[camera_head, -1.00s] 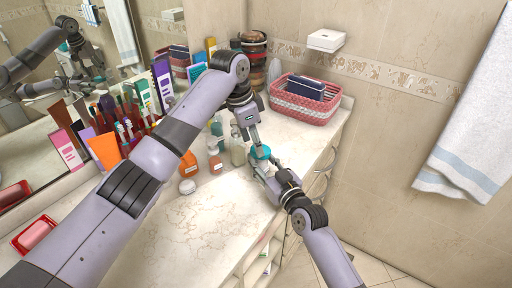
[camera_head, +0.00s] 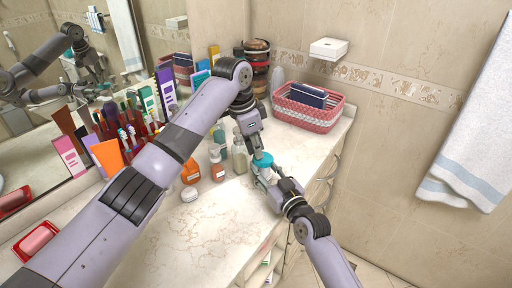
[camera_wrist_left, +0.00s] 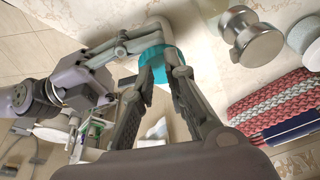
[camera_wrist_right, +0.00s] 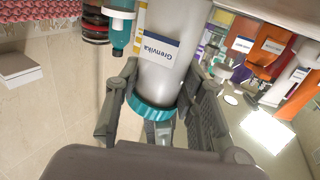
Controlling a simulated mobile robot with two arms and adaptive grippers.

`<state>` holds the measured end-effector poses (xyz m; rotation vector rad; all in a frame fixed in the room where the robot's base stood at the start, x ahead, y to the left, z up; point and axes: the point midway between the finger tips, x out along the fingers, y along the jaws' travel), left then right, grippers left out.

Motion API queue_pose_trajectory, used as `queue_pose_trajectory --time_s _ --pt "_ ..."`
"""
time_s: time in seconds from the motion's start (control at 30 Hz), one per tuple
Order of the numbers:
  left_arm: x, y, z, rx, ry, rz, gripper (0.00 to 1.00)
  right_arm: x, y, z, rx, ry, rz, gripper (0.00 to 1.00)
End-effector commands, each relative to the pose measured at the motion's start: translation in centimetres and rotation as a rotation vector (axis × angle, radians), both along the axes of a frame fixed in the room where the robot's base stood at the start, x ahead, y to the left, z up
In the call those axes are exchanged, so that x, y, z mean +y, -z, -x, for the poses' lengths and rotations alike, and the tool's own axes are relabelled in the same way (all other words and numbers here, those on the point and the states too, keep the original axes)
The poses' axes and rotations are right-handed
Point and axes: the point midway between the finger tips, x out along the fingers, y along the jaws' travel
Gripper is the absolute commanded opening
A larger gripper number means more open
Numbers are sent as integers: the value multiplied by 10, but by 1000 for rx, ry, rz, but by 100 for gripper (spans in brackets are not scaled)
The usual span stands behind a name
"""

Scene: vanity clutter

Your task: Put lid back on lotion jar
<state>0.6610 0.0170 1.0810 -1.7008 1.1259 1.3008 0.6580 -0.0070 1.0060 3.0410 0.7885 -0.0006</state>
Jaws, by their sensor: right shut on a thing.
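A teal lid (camera_head: 263,160) is raised near the front edge of the counter, between my two grippers. My right gripper (camera_head: 266,176) comes from below right and is shut on it; its fingers flank the teal rim (camera_wrist_right: 153,106) in the right wrist view. A pale cylinder labelled "Grenvika" (camera_wrist_right: 160,75) lines up with the lid there; I cannot tell whether they touch. My left gripper (camera_wrist_left: 163,62) reaches the lid from above, its fingers parted at the teal edge (camera_wrist_left: 153,52). I cannot tell which container is the lotion jar.
A low white jar (camera_head: 190,194) and orange bottles (camera_head: 190,172) stand left of the grippers. A pink and white basket (camera_head: 308,116) is at the back right. The front left of the counter (camera_head: 185,235) is clear. A mirror lines the left side.

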Motion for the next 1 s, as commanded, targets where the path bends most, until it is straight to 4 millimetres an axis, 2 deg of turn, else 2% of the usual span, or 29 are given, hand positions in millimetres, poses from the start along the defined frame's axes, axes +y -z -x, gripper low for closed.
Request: queue_pose_trajectory --time_s 0.63,1.0 --pt "-3 12 -1 0 0 0 13 0 0 0 -1 0 0 0" --pt "-2 8 -1 3 -1 -1 13 1 -1 0 -2 -1 -2 0"
